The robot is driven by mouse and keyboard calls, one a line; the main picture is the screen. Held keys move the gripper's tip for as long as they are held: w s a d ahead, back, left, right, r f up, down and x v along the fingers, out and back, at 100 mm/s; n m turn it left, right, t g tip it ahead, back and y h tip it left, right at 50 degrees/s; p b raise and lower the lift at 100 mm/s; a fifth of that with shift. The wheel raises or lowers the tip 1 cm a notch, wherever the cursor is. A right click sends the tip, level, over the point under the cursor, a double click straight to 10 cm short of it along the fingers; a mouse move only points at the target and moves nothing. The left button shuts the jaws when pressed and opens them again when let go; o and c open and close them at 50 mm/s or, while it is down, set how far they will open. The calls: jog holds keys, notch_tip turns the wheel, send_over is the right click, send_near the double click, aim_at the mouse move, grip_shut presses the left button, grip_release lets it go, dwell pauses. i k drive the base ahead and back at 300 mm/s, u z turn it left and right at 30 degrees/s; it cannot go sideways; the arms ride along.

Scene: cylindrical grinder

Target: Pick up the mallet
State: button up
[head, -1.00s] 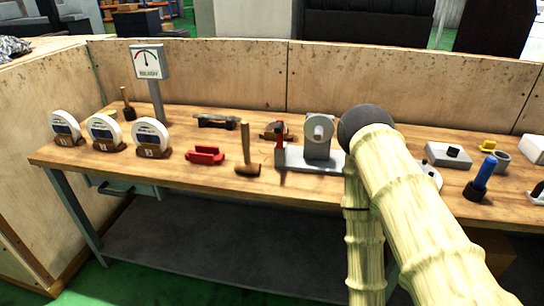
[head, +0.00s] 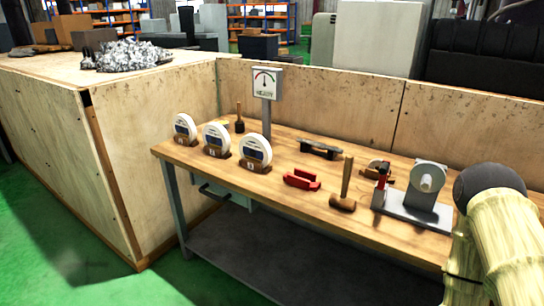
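The mallet (head: 344,200) stands on the wooden workbench (head: 290,202) near its front edge, its brown head down and its light wooden handle pointing up. It is between a red block-like part (head: 302,180) on its left and a grey bench fixture (head: 413,208) on its right. Nothing holds it. Part of my arm shows at the right edge, to the right of the mallet and apart from it. My gripper is not in view.
Several white wheels (head: 255,150) on brown stands line the left of the bench. A gauge (head: 266,82) on a post stands behind them. A dark tool (head: 320,149) lies behind the mallet. Wooden panels (head: 310,100) close the back. Green floor (head: 60,230) is open at left.

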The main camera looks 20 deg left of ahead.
aim_at(341, 201)
jog(key=u, duration=0.05)
jog(key=k, duration=0.5)
jog(key=u, duration=2.1)
jog(key=i, duration=1.05)
jog(key=z, duration=2.15)
